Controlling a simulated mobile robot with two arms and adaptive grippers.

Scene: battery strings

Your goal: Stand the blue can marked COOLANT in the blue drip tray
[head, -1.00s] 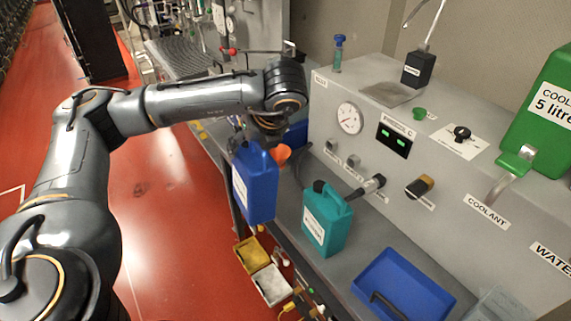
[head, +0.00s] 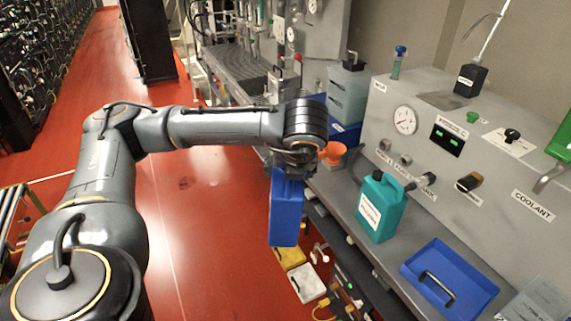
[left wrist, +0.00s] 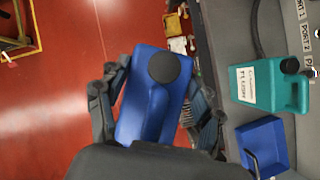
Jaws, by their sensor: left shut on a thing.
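My left gripper (head: 288,168) is shut on a blue can (head: 286,212), which hangs roughly upright beside the counter's front edge, over the floor. No marking on the can shows now. In the left wrist view the can (left wrist: 152,105) sits between the two fingers with its dark cap (left wrist: 170,66) towards the camera. A blue tray (head: 418,266) lies on the counter at lower right, with a dark handle-like bar (head: 437,287) at its front. The tray (left wrist: 268,135) also shows at the right of the left wrist view. My right gripper is not in view.
A teal can (head: 381,208) stands on the counter between the held can and the tray. An orange funnel (head: 333,152) is close to my left gripper. A grey panel (head: 440,175) with gauge and knobs backs the counter. Yellow and white bins (head: 307,283) sit low below.

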